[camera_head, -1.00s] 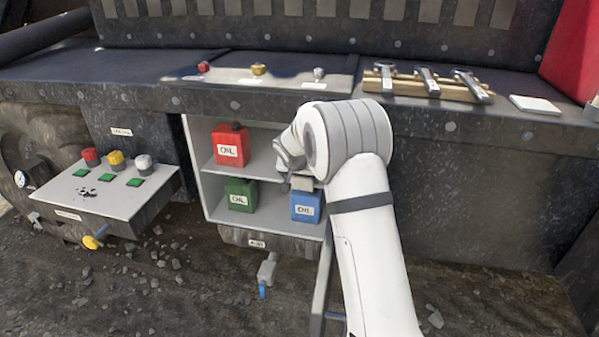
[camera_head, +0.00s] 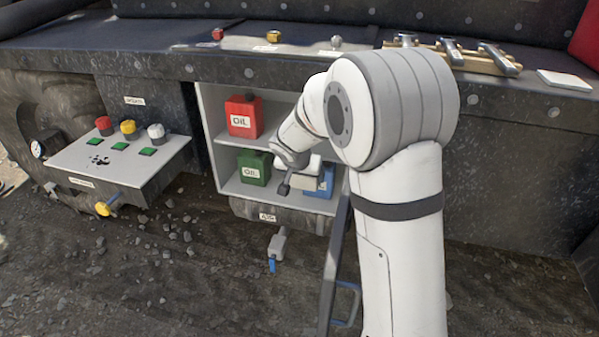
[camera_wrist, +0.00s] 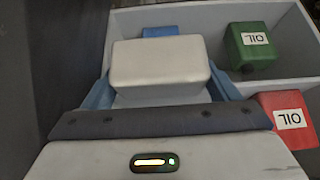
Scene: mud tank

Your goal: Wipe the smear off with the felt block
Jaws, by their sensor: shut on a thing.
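The smear (camera_head: 98,160) is a patch of dark spots on the pale sloped top of the control panel (camera_head: 150,170), below the green buttons, in the head view. My gripper (camera_wrist: 160,85) is shut on the pale grey felt block (camera_wrist: 160,62), which sits between its fingers in the wrist view. In the head view my gripper (camera_head: 291,183) is in front of the shelf unit, right of the panel and apart from the smear. The smear is not in the wrist view.
The shelf unit (camera_head: 208,125) holds a red oil can (camera_head: 243,117), a green can (camera_head: 254,168) and a partly hidden blue can (camera_head: 325,184). Red, yellow and white knobs (camera_head: 128,128) stand on the panel. A yellow-handled valve (camera_head: 104,208) sticks out below it.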

